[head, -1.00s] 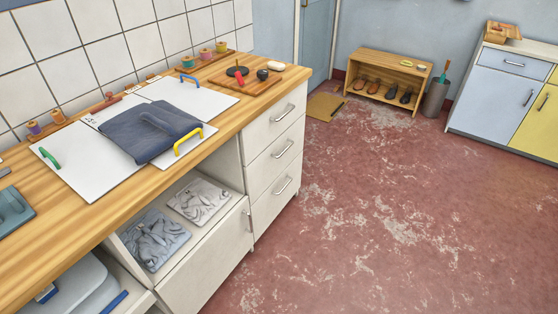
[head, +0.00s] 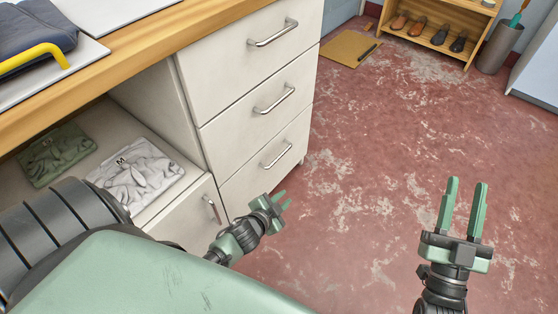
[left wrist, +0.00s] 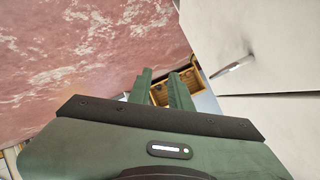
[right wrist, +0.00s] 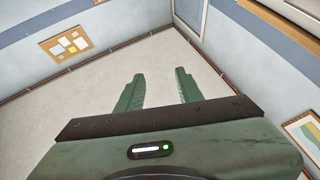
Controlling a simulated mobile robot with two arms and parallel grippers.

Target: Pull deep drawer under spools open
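A white cabinet stack shows three drawers in the head view: top (head: 225,75), middle (head: 235,130) and bottom (head: 242,180), each with a horizontal bar handle. All look shut. The spools are out of view now, so I cannot tell which drawer is meant. A lower front (head: 178,215) with an upright handle (head: 212,208) is partly hidden by my left arm. My left gripper (head: 284,199) is open and empty, in front of the bottom drawer and apart from its handle (head: 277,154). A handle (left wrist: 233,67) shows in the left wrist view. My right gripper (head: 467,184) is open and empty over the floor.

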